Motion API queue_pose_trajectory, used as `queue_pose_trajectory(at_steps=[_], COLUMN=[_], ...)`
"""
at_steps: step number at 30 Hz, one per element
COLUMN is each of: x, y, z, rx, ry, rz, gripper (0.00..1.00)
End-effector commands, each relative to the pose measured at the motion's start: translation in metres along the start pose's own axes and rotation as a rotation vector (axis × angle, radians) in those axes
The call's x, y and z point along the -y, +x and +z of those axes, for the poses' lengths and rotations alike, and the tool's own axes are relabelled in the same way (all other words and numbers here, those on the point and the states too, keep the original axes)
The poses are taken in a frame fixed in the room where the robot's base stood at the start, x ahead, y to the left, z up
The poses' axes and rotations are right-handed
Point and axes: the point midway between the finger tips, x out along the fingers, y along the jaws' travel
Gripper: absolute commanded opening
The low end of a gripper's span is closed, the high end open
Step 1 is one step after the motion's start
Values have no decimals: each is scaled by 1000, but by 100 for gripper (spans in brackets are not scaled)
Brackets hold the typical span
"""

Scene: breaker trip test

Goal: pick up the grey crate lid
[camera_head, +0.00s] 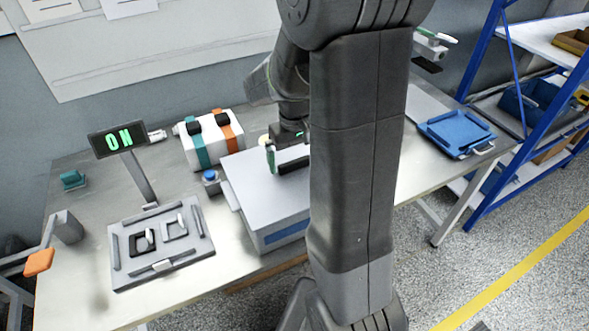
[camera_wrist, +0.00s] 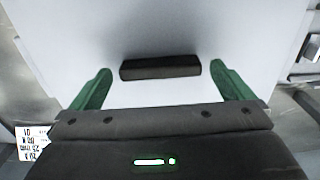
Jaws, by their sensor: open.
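The grey crate lid (camera_head: 258,197) lies flat on top of a crate (camera_head: 286,232) on the bench in the head view. Its pale surface (camera_wrist: 160,25) fills most of the wrist view. A black bar handle (camera_wrist: 160,68) stands out on the lid. My gripper (camera_head: 287,160) is over the lid. In the wrist view its two green fingers (camera_wrist: 160,80) are spread wide, one beyond each end of the handle, with a gap on both sides. Nothing is held. My arm hides the right part of the lid and crate in the head view.
A white case with teal and orange straps (camera_head: 212,139) stands behind the crate. A blue button (camera_head: 210,176) is close to the crate's left. A grey panel (camera_head: 162,240) and an "ON" display (camera_head: 118,139) are further left. A blue tray (camera_head: 456,133) lies at the right.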

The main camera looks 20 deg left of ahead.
Motion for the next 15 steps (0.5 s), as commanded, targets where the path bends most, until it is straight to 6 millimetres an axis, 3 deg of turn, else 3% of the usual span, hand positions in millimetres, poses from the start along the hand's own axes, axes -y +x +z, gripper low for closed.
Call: queue_pose_trajectory(at_steps=[4,11,15], x=[0,0,0], y=[13,14,14], z=[1,0,0], rx=[2,0,0], ry=[0,0,0], rz=[0,0,0], gripper=[100,100,72])
